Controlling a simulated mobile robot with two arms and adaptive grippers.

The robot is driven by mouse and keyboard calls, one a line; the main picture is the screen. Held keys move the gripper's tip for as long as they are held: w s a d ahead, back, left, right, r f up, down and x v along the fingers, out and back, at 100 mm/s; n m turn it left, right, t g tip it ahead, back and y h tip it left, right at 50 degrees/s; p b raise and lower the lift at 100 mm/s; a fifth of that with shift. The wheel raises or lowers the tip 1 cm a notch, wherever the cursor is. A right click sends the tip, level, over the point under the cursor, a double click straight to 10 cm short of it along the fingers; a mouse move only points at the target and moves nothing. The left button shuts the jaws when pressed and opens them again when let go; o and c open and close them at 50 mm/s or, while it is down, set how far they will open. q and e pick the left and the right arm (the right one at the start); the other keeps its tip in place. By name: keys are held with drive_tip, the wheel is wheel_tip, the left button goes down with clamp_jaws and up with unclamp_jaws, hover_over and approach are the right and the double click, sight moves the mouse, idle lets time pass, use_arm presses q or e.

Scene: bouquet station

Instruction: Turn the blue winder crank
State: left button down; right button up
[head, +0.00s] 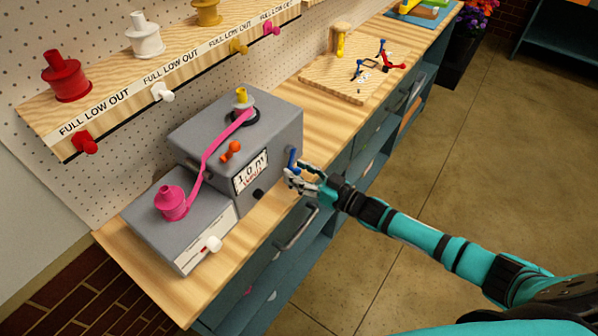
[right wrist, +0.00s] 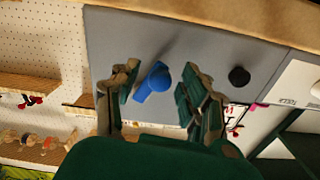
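The blue winder crank (head: 292,159) sticks out from the right-hand side of the grey winder box (head: 275,125). It also shows in the right wrist view (right wrist: 153,82), as a short blue arm with a round knob. My right gripper (head: 297,178) is at the crank, with its fingers just below and beside it in the head view. In the right wrist view its fingers (right wrist: 158,92) are apart, one on each side of the crank, with a gap on both sides. My left gripper is not in view.
A pink ribbon (head: 220,135) runs from a pink spool (head: 171,203) to the winder top. A black knob (head: 258,194) is on the box below a display. A wooden board with small tools (head: 345,88) lies farther along the bench. Spools stand on the shelf (head: 110,95).

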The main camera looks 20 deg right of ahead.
drive_tip(key=v, duration=1.2)
idle(0.3)
drive_tip(key=s+d+f+m+g+h+b, duration=0.1)
drive_tip(key=s+d+f+h, duration=0.2)
drive_tip(key=f, duration=0.7)
drive_tip(key=s+d+f+m+g+h+b, duration=0.1)
drive_tip(key=s+d+f+g+h, duration=0.15)
drive_tip(key=f, duration=0.75)
drive_tip(key=s+d+f+m+g+h, duration=0.1)
drive_tip(key=s+d+f+h, duration=0.2)
drive_tip(key=f, duration=0.8)
drive_tip(key=s+a+f+g, duration=0.2)
drive_tip(key=s+f, duration=0.4)
drive_tip(key=s, duration=0.4)
drive_tip(key=s+a+f+g+h+b, duration=0.1)
drive_tip(key=s+a+f+g, duration=0.2)
drive_tip(key=s+f, duration=0.3)
drive_tip(key=s+a+f+g+h+b, duration=0.1)
drive_tip(key=s+a+f+g, duration=0.2)
drive_tip(key=s, duration=1.2)
wheel_tip(320, 180, down, 3)
drive_tip(key=shift+s+f+m+g, duration=0.1)
drive_tip(key=shift+s+m+g, duration=0.2)
drive_tip(key=shift+m+g, duration=0.1)
